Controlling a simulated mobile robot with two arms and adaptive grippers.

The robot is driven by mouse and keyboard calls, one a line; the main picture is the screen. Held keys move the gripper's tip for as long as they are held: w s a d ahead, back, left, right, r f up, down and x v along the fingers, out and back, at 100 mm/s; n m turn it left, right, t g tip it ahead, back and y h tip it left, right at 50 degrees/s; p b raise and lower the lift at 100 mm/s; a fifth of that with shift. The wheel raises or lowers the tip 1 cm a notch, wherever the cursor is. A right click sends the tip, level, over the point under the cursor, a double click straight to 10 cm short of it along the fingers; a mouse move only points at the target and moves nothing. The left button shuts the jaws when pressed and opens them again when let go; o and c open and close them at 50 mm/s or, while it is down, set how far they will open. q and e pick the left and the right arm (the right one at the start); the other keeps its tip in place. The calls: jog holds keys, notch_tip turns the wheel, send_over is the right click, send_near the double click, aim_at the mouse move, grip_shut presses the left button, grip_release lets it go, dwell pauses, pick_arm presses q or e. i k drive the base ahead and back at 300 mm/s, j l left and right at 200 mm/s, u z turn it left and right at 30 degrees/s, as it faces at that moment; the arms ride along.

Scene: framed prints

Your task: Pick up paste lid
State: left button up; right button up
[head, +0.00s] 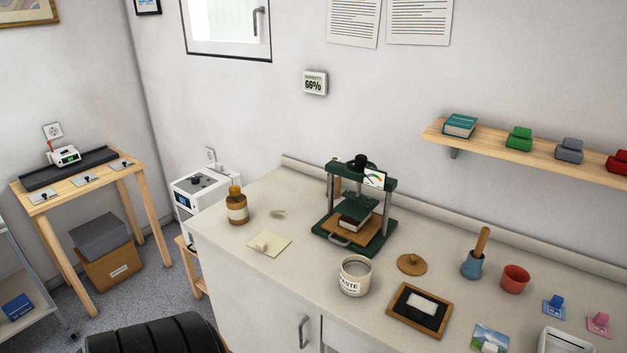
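The paste lid (411,264) is a round brown wooden disc with a small knob on top. It lies flat on the pale counter, to the right of the paste pot. The paste pot (355,276) is a cream jar with a "PASTE" label and stands with its top uncovered. Neither of my grippers shows in the head view, so their state cannot be seen. A black ribbed part at the bottom left looks like part of my own body.
A green press (357,208) stands behind the pot and lid. A framed black tray (419,309) lies in front of the lid. Bare counter (300,262) shows left of the pot.

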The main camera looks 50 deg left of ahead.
aim_at(410, 264)
jog(key=u, duration=1.4)
